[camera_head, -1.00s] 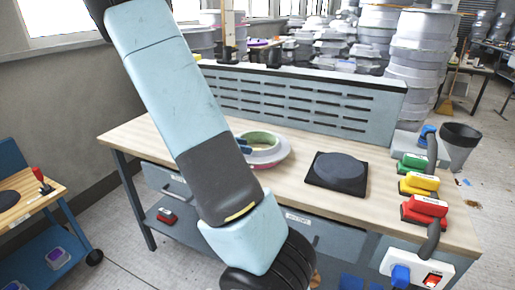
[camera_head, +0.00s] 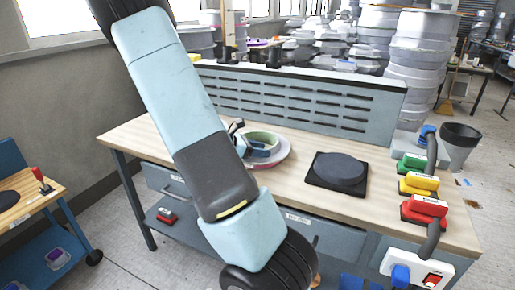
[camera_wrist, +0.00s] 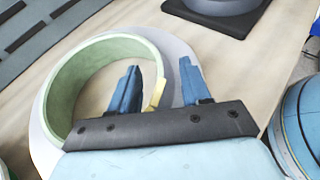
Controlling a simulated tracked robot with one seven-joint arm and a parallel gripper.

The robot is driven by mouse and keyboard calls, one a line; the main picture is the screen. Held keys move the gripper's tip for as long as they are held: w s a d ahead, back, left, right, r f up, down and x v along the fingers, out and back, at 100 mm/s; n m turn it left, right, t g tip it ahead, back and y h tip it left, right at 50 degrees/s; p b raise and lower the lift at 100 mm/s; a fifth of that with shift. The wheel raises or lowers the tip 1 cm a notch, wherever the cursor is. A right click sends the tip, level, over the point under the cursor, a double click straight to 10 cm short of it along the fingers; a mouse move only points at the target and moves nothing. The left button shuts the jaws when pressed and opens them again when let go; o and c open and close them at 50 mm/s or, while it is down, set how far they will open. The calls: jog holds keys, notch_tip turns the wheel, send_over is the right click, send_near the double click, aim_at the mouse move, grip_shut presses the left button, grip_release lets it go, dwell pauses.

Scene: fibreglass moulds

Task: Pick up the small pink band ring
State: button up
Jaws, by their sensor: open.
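I cannot make out a small pink band ring as a separate piece in either view. A green ring (camera_head: 268,137) stands on a pale, pinkish-edged disc (camera_head: 284,157) on the bench. In the wrist view the green ring (camera_wrist: 55,95) is large and open-topped, on the pale lilac-grey disc (camera_wrist: 180,48). My gripper (camera_wrist: 157,84) is open with blue fingers. The left finger shows within the ring's opening and the right finger outside it over the disc, with the ring's wall between them. A small yellow piece shows by that wall. I cannot tell contact.
A black pad with a round dark disc (camera_head: 341,170) lies right of the ring. Green, yellow and red handled blocks (camera_head: 417,185) line the bench's right end. A slotted blue-grey panel (camera_head: 300,100) stands along the back. Bare wood (camera_head: 295,187) lies between ring and pad.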

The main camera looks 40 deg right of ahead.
grip_shut()
jog(key=shift+a+f, duration=0.1)
dwell(0.5)
